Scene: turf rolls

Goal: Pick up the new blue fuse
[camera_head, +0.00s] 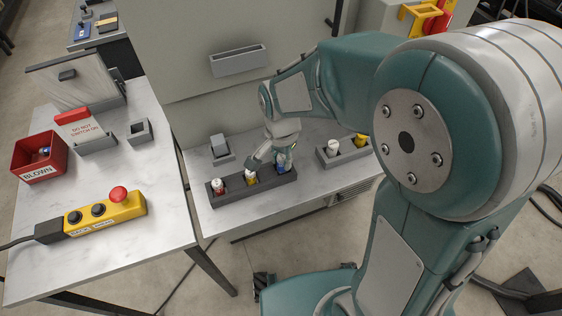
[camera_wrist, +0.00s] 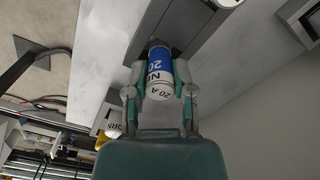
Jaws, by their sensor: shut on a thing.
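In the head view my gripper (camera_head: 283,158) is over the right end of the rack (camera_head: 236,196), with a bit of blue fuse (camera_head: 281,169) showing, mostly hidden by the fingers.
A red-banded fuse (camera_head: 218,186) and a yellow-banded fuse (camera_head: 251,175) stand in the same rack. A second rack (camera_head: 328,163) with white and yellow tops is to the right. The left table holds a red "BLOWN" bin (camera_head: 38,172) and a yellow button box (camera_head: 105,212).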

